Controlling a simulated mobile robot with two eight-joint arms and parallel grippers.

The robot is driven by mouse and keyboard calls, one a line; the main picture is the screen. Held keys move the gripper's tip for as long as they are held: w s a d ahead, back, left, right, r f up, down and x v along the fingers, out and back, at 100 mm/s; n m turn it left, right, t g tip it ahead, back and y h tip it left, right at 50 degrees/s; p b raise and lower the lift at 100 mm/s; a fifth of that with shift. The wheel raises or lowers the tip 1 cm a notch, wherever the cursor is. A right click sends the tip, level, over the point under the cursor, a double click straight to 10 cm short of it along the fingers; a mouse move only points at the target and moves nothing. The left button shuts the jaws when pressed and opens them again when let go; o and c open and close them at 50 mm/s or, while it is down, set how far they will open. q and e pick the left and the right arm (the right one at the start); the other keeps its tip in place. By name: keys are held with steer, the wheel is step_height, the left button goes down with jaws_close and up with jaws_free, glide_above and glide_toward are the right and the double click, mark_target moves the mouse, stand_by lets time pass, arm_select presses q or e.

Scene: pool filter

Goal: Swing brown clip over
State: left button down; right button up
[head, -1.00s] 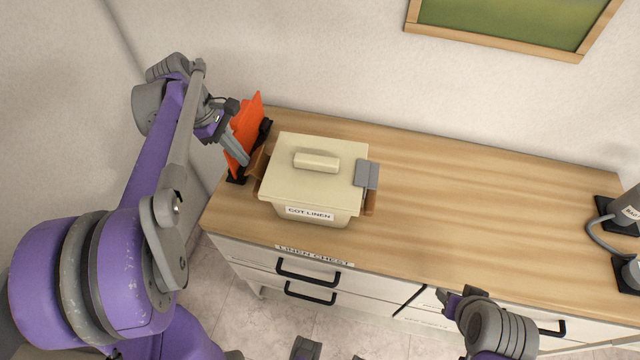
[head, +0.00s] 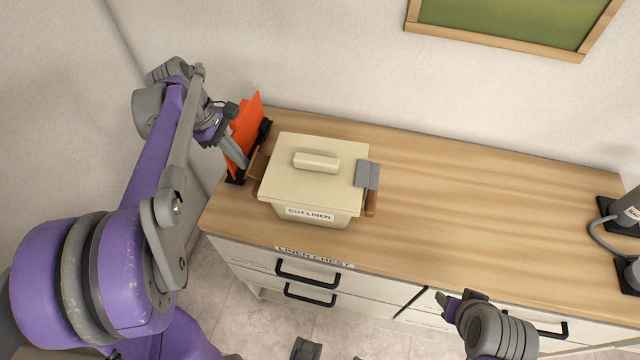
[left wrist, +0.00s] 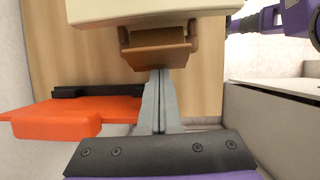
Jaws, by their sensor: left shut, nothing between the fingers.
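The cream box (head: 310,190) labelled "COT LINEN" stands on the wooden counter with its lid (head: 318,165) on. The brown clip (head: 257,167) is on the box's left side, tilted outward from the wall; it also shows in the left wrist view (left wrist: 158,55). My left gripper (head: 243,163) is shut and empty, its fingertips (left wrist: 158,72) at the clip's outer edge. They seem to touch it, but contact is not certain. A grey clip (head: 367,174) sits over the lid's right edge. My right gripper (head: 455,300) is low in front of the drawers, its fingers unclear.
An orange panel (head: 245,130) in a black holder stands close behind my left gripper. The counter (head: 480,200) right of the box is clear. Grey equipment (head: 628,210) stands at the far right. Drawers with black handles (head: 308,273) are below.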

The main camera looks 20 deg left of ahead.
arm_select(q)
steer(key=shift+f, duration=0.15)
steer(key=shift+f+b, duration=0.4)
steer(key=shift+f, duration=0.25)
steer(key=shift+s+a+r+p, duration=0.2)
steer(key=shift+a+r, duration=0.2)
steer(key=shift+a, duration=0.35)
steer(key=shift+s+a+r+p, duration=0.15)
steer(key=shift+a+r, duration=0.2)
steer(key=shift+a, duration=0.35)
steer(key=shift+a+r, duration=0.25)
steer(key=shift+a, duration=0.15)
